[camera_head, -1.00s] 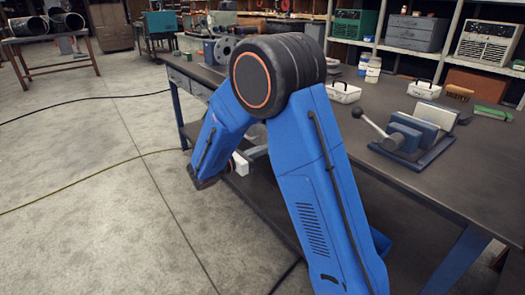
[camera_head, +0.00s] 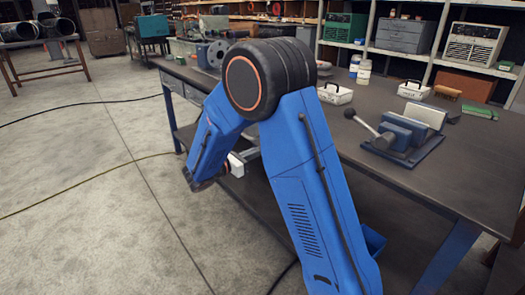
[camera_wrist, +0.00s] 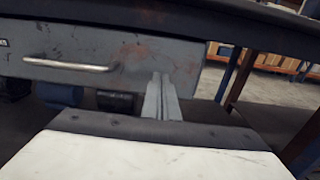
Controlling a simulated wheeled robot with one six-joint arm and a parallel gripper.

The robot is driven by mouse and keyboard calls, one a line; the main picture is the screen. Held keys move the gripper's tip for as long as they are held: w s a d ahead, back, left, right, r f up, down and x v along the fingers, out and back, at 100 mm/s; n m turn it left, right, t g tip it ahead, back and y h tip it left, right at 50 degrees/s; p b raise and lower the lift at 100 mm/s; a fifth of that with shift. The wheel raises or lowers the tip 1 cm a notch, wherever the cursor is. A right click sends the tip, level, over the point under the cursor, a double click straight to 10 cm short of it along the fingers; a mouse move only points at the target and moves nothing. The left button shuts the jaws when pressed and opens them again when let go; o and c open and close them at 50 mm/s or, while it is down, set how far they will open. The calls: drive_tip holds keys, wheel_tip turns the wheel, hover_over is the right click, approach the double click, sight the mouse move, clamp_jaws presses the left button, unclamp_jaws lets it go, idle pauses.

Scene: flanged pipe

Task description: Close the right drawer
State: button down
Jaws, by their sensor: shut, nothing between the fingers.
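In the wrist view, a worn grey drawer front (camera_wrist: 120,50) with a metal bar handle (camera_wrist: 70,64) spans the upper left, below the dark bench top. My gripper (camera_wrist: 163,78) is shut and empty, its fingertips over the lower right part of this front. I cannot tell if they touch it, nor how far the drawer stands out. In the head view, a drawer front (camera_head: 172,82) shows under the bench's left end. My arm hides the part of the bench front where my gripper works; only a bit of the gripper (camera_head: 251,154) shows.
The workbench (camera_head: 440,170) carries a vise (camera_head: 405,135) and white boxes (camera_head: 335,94). A blue bench leg (camera_wrist: 240,78) stands right of the drawer front. Blue and dark things sit beneath the drawer. Open concrete floor (camera_head: 80,190) lies left, crossed by cables.

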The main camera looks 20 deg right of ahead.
drive_tip(key=v, duration=1.1)
drive_tip(key=s+d+r+m+g+y, duration=0.25)
drive_tip(key=s+d+m+y, duration=0.2)
drive_tip(key=s+d, duration=0.4)
drive_tip(key=s+d+r+m+g+y, duration=0.1)
drive_tip(key=s+d+m+g+y, duration=0.4)
drive_tip(key=s, duration=0.6)
drive_tip(key=s+a+m+t+y, duration=0.4)
drive_tip(key=s+m+t+y, duration=0.2)
drive_tip(key=s+m, duration=0.6)
drive_tip(key=s+y, duration=0.1)
drive_tip(key=s, duration=0.4)
drive_tip(key=shift+a+t+y, duration=0.15)
drive_tip(key=shift+t+y, duration=0.2)
